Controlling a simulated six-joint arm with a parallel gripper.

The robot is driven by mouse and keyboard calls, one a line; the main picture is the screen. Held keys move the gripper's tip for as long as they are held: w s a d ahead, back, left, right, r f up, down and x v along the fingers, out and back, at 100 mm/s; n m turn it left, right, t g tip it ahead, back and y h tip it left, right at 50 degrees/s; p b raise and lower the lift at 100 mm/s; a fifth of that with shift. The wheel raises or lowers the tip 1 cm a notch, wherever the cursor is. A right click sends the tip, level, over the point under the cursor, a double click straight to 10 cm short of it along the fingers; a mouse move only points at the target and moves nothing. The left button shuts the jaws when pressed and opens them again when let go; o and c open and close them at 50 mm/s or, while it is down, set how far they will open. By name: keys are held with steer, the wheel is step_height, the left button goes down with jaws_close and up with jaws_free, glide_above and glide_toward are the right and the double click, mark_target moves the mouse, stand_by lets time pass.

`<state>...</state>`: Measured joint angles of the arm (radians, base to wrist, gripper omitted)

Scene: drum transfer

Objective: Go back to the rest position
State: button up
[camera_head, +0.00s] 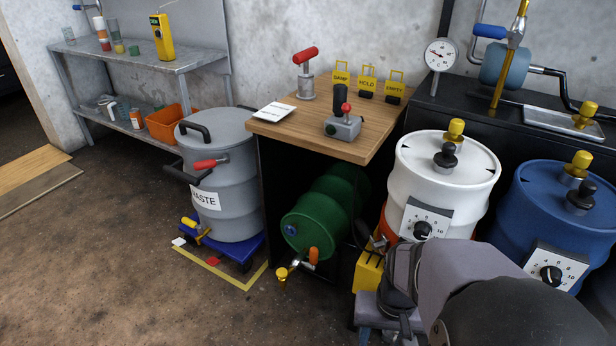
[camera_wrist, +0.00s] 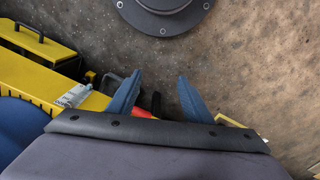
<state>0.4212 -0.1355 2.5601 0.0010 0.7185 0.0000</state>
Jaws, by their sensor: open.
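My gripper (camera_wrist: 158,92) shows in the wrist view with its two blue fingers apart and nothing held between them. It points down towards the brown floor (camera_wrist: 250,60). A red and black thing shows low between the fingers, farther off; I cannot tell what it is. In the head view my arm comes in from the lower right, in front of the white drum (camera_head: 447,170) and the blue drum (camera_head: 560,215). The gripper end there is partly cut off at the bottom edge.
A grey waste drum (camera_head: 225,160) stands on a blue dolly (camera_head: 243,258) at left. A green drum (camera_head: 318,215) lies under the wooden bench top (camera_head: 376,123). A yellow box (camera_head: 368,275) stands close to my gripper. The floor (camera_head: 110,250) at left is clear.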

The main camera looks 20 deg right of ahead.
steer(key=w+a+r+n+p, duration=0.2)
steer(key=a+r+n+p, duration=0.25)
steer(key=a, duration=0.45)
step_height(320, 180, up, 38)
steer(key=p, duration=3.7)
step_height(320, 180, down, 60)
steer(key=b, duration=6)
steer(key=shift+f, duration=0.2)
